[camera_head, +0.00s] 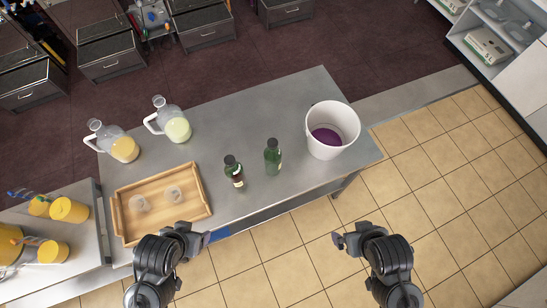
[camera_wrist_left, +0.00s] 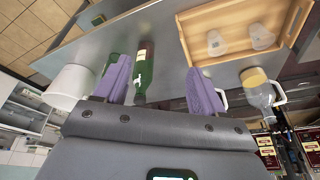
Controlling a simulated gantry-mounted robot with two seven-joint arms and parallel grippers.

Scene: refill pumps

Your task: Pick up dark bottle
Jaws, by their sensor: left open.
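Two dark green bottles stand upright on the grey table in the head view. One bottle (camera_head: 234,173) with a pale label is right of the wooden tray, and the other bottle (camera_head: 272,157) is further right. My left gripper (camera_head: 200,238) is open and empty at the table's front edge, apart from both bottles. In the left wrist view, one dark bottle (camera_wrist_left: 145,72) appears between the purple fingers of my left gripper (camera_wrist_left: 160,88), beyond them. The other bottle (camera_wrist_left: 112,60) is partly hidden behind a finger. My right gripper (camera_head: 348,236) looks open and empty, in front of the table.
The wooden tray (camera_head: 205,208) holds two clear cups. Two handled jugs, one orange (camera_head: 124,149) and one pale green (camera_head: 178,129), stand behind it. A white bucket (camera_head: 331,150) with purple inside stands at the right end. The table's middle back is clear.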

